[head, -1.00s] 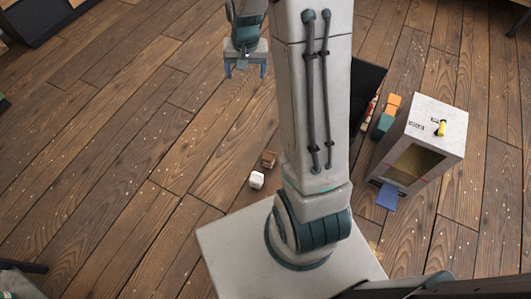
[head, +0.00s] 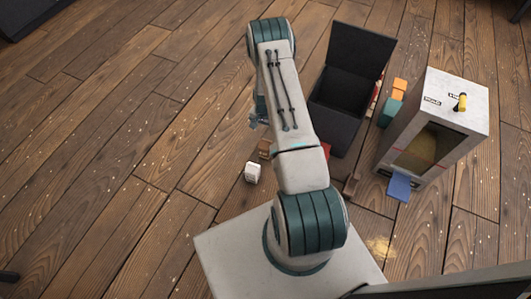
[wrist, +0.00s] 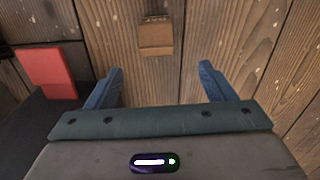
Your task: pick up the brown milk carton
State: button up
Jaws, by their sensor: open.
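The brown milk carton (head: 265,147) is on the wood floor, just left of my arm and partly covered by it in the head view. In the wrist view the brown carton (wrist: 155,38) lies ahead of the fingertips, roughly midway between them, with floor showing between. My gripper (wrist: 160,68) is open and empty, its two blue fingers apart and not touching the carton. In the head view only a bit of blue shows of my gripper (head: 258,120), left of the arm.
A white carton (head: 252,172) stands close to the brown one. A black open-lidded bin (head: 338,122) is right of the arm, and a red block (wrist: 47,70) shows in the wrist view. A grey cabinet (head: 455,100) stands further right. The left floor is clear.

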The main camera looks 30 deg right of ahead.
aim_at(265, 147)
notch_tip(265, 147, down, 9)
jog(key=b, duration=0.3)
jog(key=shift+s+f, duration=0.15)
jog(key=shift+f, duration=0.05)
jog(key=shift+s+f+b, duration=0.15)
jog(key=shift+f+b, duration=0.5)
jog(key=shift+f, duration=0.7)
jog(key=shift+s+f+b, duration=0.1)
jog(key=shift+f+b, duration=0.55)
jog(key=shift+f, duration=0.7)
jog(key=c, duration=1)
